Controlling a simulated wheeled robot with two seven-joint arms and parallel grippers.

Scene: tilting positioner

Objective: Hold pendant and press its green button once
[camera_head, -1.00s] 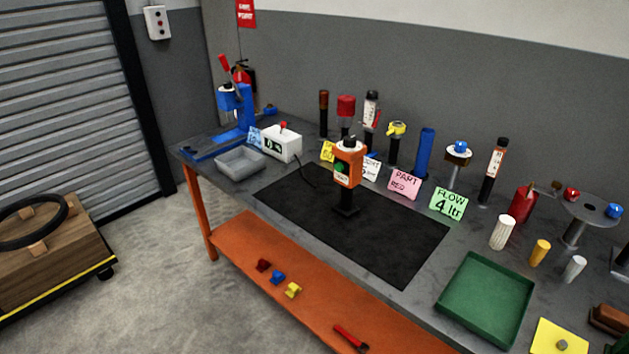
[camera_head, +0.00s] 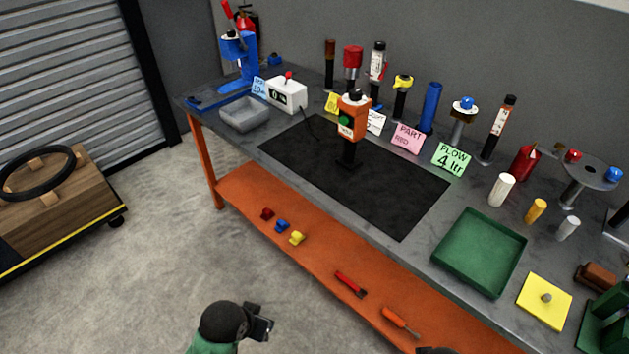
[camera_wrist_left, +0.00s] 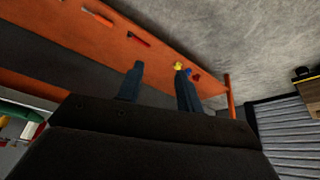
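The orange pendant (camera_head: 353,118) stands upright on a black stand on the dark mat (camera_head: 300,160), near the middle of the bench. Its green button (camera_head: 344,121) is on the face turned toward me, above a white label. My left gripper (camera_head: 262,322) is low at the bottom of the head view, in front of the bench and well apart from the pendant. In the left wrist view its two fingers (camera_wrist_left: 160,88) are spread with nothing between them. Only a dark bit of what may be my right arm shows at the bottom edge; its gripper cannot be made out.
A green tray (camera_head: 480,252), a grey bin (camera_head: 244,114) and a white box (camera_head: 287,94) stand on the bench. Colored cards (camera_head: 451,159) and several upright tools line the back. The orange lower shelf (camera_head: 320,245) juts out below the bench top.

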